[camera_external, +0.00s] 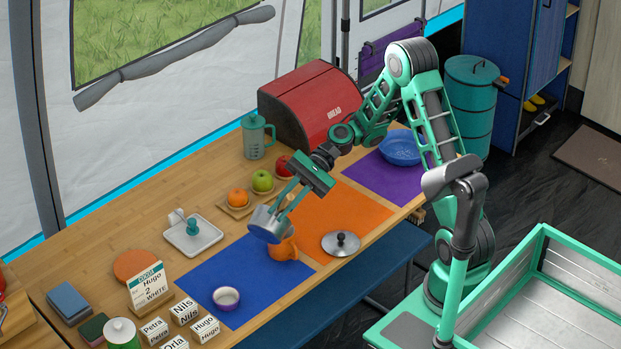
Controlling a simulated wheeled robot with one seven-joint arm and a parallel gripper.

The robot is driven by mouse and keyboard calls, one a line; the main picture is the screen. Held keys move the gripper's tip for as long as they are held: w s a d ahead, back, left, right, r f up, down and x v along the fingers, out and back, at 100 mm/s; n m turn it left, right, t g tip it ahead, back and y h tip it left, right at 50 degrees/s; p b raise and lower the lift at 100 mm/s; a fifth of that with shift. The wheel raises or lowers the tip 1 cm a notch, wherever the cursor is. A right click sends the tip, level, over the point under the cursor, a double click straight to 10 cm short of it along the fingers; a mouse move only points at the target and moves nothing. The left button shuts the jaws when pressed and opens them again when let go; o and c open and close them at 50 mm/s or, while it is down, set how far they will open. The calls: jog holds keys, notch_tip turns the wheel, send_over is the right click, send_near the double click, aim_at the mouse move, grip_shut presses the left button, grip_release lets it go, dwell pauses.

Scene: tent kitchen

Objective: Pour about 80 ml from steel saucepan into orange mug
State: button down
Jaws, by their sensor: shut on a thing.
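The steel saucepan (265,224) is off the table, tilted to the left and held over the right part of the blue mat. My gripper (293,192) is shut on the saucepan, apparently at its handle. The orange mug (284,249) stands right below and beside the saucepan, at the seam of the blue mat (205,290) and the orange mat (340,208). The saucepan partly hides the mug. The contents of both, and any stream between them, cannot be made out.
A pot lid (341,243) lies on the orange mat. A purple-and-white bowl (226,298) stands on the blue mat. Fruit, including an orange (238,197), stands behind the saucepan. A white tray (193,236) is to the left, and a red bread box (310,103) behind.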

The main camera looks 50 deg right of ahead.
aim_at(280, 213)
jog(key=shift+w+d+r+y+p, duration=0.2)
jog(key=shift+d+r+y+p, duration=0.1)
jog(key=shift+d+y, duration=0.3)
jog(key=shift+a, duration=0.1)
jog(key=a+h, duration=0.1)
jog(key=a+f+h, duration=0.1)
jog(key=s+a+h, duration=0.1)
jog(key=shift+a+f, duration=0.2)
jog(key=shift+f, duration=0.1)
jog(key=shift+a+f+h, duration=0.1)
jog(key=shift+f+h, duration=0.1)
jog(key=shift+h, duration=0.2)
jog(key=shift+s+a+f+n+t+h+b, duration=0.25)
jog(key=shift+s+a+f+t+h+b, duration=0.45)
jog(key=shift+a+f+h, duration=1.25)
jog(key=shift+s+a+f+n+t+h+b, duration=0.25)
jog(key=shift+s+a+f+h+b, duration=0.5)
jog(key=shift+a+f+h, duration=1.1)
jog(key=shift+s+a+f+n+t+h+b, duration=0.3)
jog(key=shift+a+f+h+b, duration=0.9)
jog(key=shift+a+f, duration=1.25)
jog(key=shift+s, duration=0.1)
